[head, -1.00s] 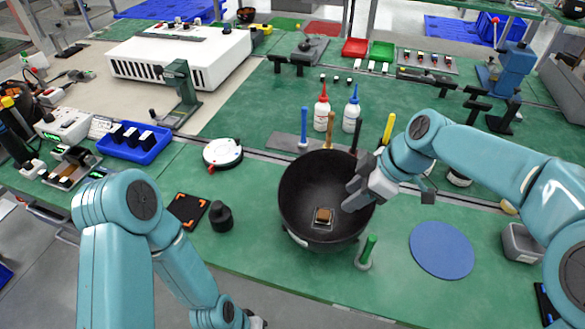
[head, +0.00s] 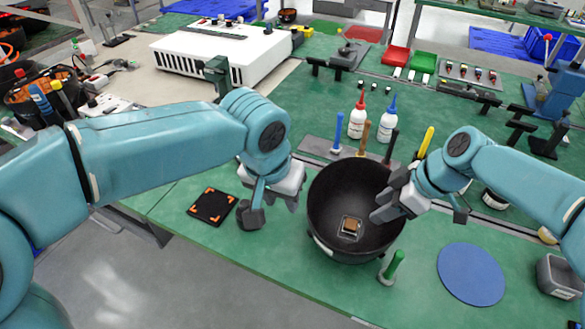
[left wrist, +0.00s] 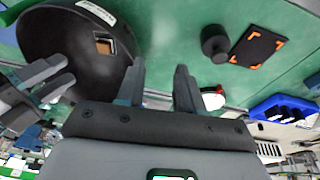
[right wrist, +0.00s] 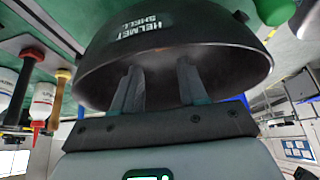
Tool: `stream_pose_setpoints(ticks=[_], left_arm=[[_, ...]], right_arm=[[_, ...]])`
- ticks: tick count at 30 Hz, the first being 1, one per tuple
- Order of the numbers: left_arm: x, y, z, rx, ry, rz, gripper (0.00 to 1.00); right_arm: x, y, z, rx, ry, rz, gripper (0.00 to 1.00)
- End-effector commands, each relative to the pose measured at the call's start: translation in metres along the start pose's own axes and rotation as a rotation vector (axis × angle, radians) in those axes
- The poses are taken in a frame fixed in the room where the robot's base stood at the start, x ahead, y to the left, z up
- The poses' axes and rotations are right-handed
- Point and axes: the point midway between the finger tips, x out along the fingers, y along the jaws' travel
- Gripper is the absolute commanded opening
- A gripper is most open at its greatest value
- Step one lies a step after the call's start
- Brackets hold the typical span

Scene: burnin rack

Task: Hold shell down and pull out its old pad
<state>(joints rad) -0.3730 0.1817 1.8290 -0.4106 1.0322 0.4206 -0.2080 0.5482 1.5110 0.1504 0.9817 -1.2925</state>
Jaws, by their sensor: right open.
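The helmet shell (head: 322,205) is a black bowl lying open side up on the green bench; it also shows in the left wrist view (left wrist: 60,35). A small brown pad (head: 350,226) sits in a square frame at its bottom and shows in the left wrist view (left wrist: 103,46). My right gripper (head: 382,206) is open, its fingers reaching over the right rim into the shell. In the right wrist view its fingers (right wrist: 158,85) stand apart before the shell, labelled HELMET SHELL (right wrist: 150,32). My left gripper (head: 274,200) is left of the shell, its fingers (left wrist: 158,80) apart and empty.
A black knob-like block (head: 249,217) and a black mat with orange corners (head: 212,206) lie left of the shell. A green-handled tool (head: 392,267) stands in front, a blue disc (head: 471,274) to the right. Bottles (head: 357,118) and upright tools stand behind.

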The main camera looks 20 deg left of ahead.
Motion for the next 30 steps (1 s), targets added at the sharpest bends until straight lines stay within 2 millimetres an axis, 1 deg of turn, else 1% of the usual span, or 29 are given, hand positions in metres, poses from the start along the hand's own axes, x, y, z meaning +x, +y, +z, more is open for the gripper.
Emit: stream_pose_setpoints(ticks=[1,3,6,8,10,14,24,30], left_arm=[[-0.015,0.005,-0.012,-0.039,0.05,0.025,0.36],[-0.031,0.01,-0.024,-0.088,0.098,0.056,0.36],[-0.044,0.013,-0.034,-0.129,0.139,0.083,0.36],[-0.046,0.015,-0.037,-0.14,0.149,0.091,0.36],[-0.042,0.015,-0.038,-0.144,0.15,0.094,0.36],[-0.021,0.017,-0.041,-0.144,0.148,0.093,0.36],[0.053,0.023,-0.052,-0.143,0.144,0.092,0.36],[0.09,0.026,-0.058,-0.143,0.147,0.092,0.36]], right_arm=[[0.0,0.0,0.0,0.0,0.0,0.0,0.43],[0.0,0.0,0.0,0.0,0.0,0.0,0.43],[0.0,0.0,0.0,0.0,0.0,0.0,0.43],[0.0,0.0,0.0,0.0,0.0,0.0,0.43],[0.0,0.0,0.0,0.0,0.0,0.0,0.43],[0.0,0.0,0.0,0.0,0.0,0.0,0.43],[0.0,0.0,0.0,0.0,0.0,0.0,0.43],[0.0,0.0,0.0,0.0,0.0,0.0,0.43]])
